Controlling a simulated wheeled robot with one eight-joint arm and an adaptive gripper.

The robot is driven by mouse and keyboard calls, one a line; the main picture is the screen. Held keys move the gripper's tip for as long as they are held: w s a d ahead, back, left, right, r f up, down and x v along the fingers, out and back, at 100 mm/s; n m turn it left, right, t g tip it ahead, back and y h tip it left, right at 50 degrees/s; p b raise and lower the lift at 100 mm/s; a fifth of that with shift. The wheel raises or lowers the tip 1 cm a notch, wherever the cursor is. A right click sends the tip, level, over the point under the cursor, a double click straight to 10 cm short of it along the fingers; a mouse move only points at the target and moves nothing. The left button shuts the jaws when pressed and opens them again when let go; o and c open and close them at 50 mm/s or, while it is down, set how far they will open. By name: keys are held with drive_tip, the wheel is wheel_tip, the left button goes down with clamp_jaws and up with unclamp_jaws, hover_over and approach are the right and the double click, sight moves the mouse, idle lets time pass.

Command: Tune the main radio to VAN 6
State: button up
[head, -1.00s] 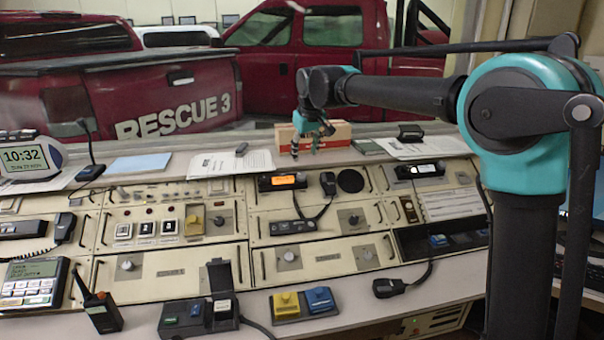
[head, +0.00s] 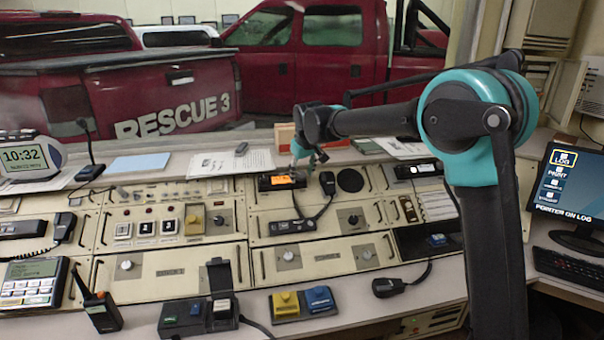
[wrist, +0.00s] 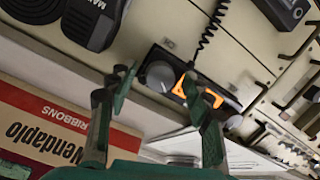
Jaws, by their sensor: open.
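The main radio (head: 281,181) is a dark unit with an orange display, set in the upper part of the cream console. In the wrist view the radio (wrist: 195,85) shows a round grey knob (wrist: 160,75) beside the orange display (wrist: 183,86). The display text is too small to read, and a finger covers part of it. My gripper (head: 307,157) is above and just behind the radio's right end. In the wrist view my gripper (wrist: 160,82) is open and empty, its fingertips on either side of the knob in the picture. I cannot tell how far off they are.
A hand microphone (head: 327,182) on a coiled cord hangs right of the radio, near a round speaker (head: 350,180). A ribbon box (wrist: 60,125) and papers (head: 230,163) lie on the ledge behind. A second radio (head: 419,171) is further right.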

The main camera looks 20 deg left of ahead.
drive_tip(key=c, duration=1.2)
drive_tip(key=shift+o, duration=0.2)
drive_tip(key=shift+m, duration=0.3)
drive_tip(key=m+y, duration=0.1)
drive_tip(key=m, duration=0.5)
drive_tip(key=m+y, duration=0.1)
drive_tip(key=m, duration=0.5)
drive_tip(key=shift+d, duration=0.1)
drive_tip(key=shift+m, duration=0.4)
drive_tip(key=o, duration=1.2)
drive_tip(key=shift+c, duration=0.2)
drive_tip(key=shift+s, duration=0.1)
